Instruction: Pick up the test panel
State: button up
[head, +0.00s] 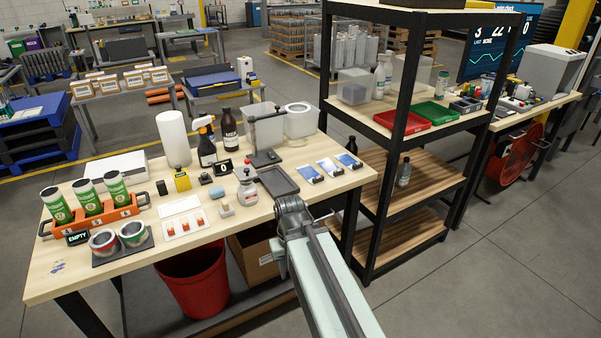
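Three small flat cards with blue and white faces lie in a row near the right end of the wooden workbench (110,262): a left card (309,174), a middle card (329,168) and a right card (349,161). They look like panels, but I cannot tell which is the test panel. A white card with red pieces (185,222) lies nearer the bench's front edge. My gripper (291,205) is at the front edge, left of and nearer than the blue and white cards. Its fingers are not clear enough to show whether they are open.
A dark tray (279,183) lies behind my gripper. An orange rack of green cans (90,203) is at left. A black-framed shelf (398,130) stands close on the right.

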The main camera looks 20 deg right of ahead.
aim_at(330, 166)
jog(key=u, duration=3.9)
jog(key=k, duration=2.6)
jog(key=z, duration=0.8)
jog(key=i, duration=1)
jog(key=u, duration=0.05)
